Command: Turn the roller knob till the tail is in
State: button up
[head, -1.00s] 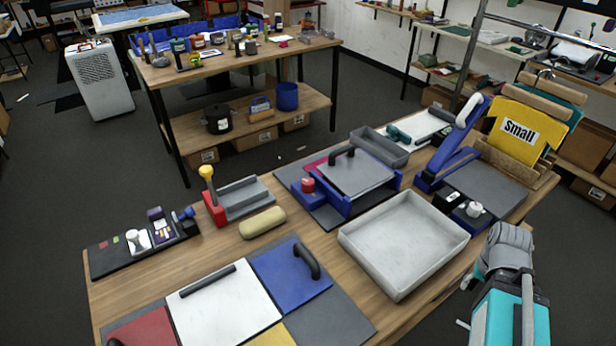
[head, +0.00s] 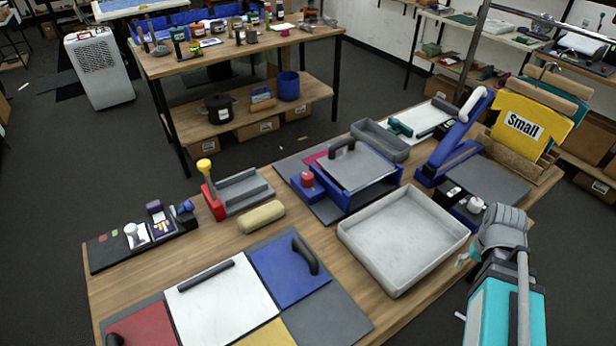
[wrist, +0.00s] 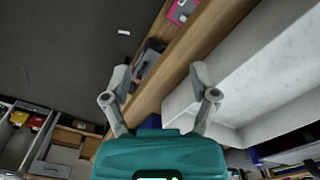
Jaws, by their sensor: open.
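My gripper (wrist: 160,75) is open and empty in the wrist view, its two grey fingers spread apart. In the head view my arm is at the lower right, over the table's right edge, and the fingers are mostly hidden. A small white knob (head: 475,204) sits on a dark block beside the blue press, just beyond my wrist; I cannot tell whether it is the roller knob. My gripper is apart from it. No film tail can be made out.
A pale grey tray (head: 405,240) lies left of my arm. Beyond it stand a blue-framed flat press (head: 350,180), a blue lever press (head: 455,150) and a yellow "Small" shirt (head: 525,120). Coloured panels (head: 220,300) cover the near left. Bare wood (head: 225,240) shows between.

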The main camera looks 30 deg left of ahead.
jog(key=w+a+r+n+p, duration=0.4)
jog(key=w+a, duration=0.3)
jog(key=a, duration=0.4)
notch_tip(320, 180, up, 9)
jog(key=n+p, duration=0.9)
jog(key=n, duration=0.6)
send_over(307, 176)
jog(key=shift+w, duration=0.1)
jog(key=shift+f+b, duration=0.15)
jog(key=shift+b, duration=0.25)
notch_tip(307, 176, down, 14)
jog(key=b, duration=1.3)
jog(key=shift+r, duration=0.25)
jog(key=shift+c, duration=0.3)
